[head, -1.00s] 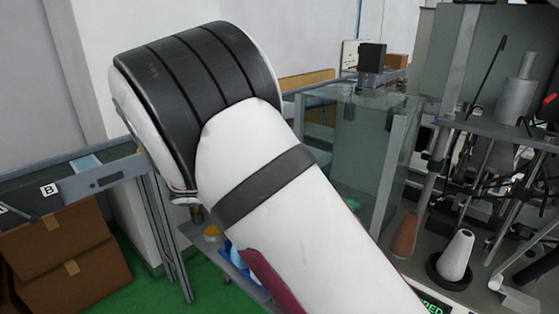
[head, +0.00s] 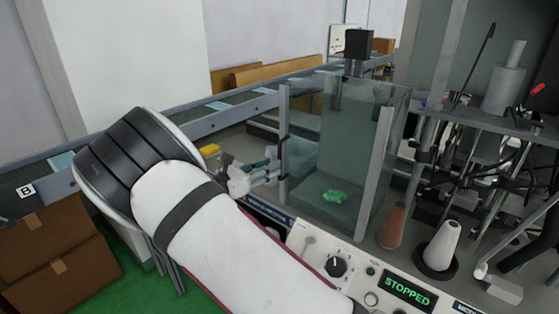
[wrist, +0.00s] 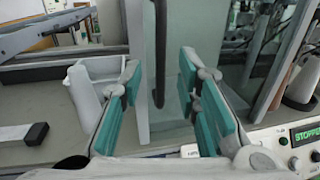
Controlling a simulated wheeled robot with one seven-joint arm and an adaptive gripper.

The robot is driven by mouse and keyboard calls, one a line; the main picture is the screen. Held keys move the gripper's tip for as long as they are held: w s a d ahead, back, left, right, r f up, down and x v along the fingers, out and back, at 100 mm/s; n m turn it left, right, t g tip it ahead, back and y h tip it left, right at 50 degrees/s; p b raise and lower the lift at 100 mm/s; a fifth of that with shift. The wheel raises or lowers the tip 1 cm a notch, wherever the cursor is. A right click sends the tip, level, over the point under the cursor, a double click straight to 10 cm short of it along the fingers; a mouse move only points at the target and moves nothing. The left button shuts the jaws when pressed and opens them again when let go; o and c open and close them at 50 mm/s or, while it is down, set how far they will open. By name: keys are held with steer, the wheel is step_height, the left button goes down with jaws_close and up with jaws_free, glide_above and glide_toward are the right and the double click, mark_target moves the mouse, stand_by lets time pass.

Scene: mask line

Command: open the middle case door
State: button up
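The glass case (head: 335,140) with grey posts stands at the centre of the head view, with a crumpled green piece (head: 334,196) inside. My gripper (head: 272,168) is at the left side of the case. In the wrist view, its teal-padded fingers (wrist: 158,75) are spread apart with the bar between them. I see no clear contact with the bar. The door looks closed, though its edges are hard to make out.
A control panel (head: 335,265) reading STOPPED lies in front of the case. A brown cone (head: 393,226) and a white cone (head: 440,245) stand to its right, beside machinery. A conveyor (head: 215,120) runs behind.

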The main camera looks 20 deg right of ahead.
mark_target(280, 177)
steer(key=shift+x, duration=2.3)
jaws_close()
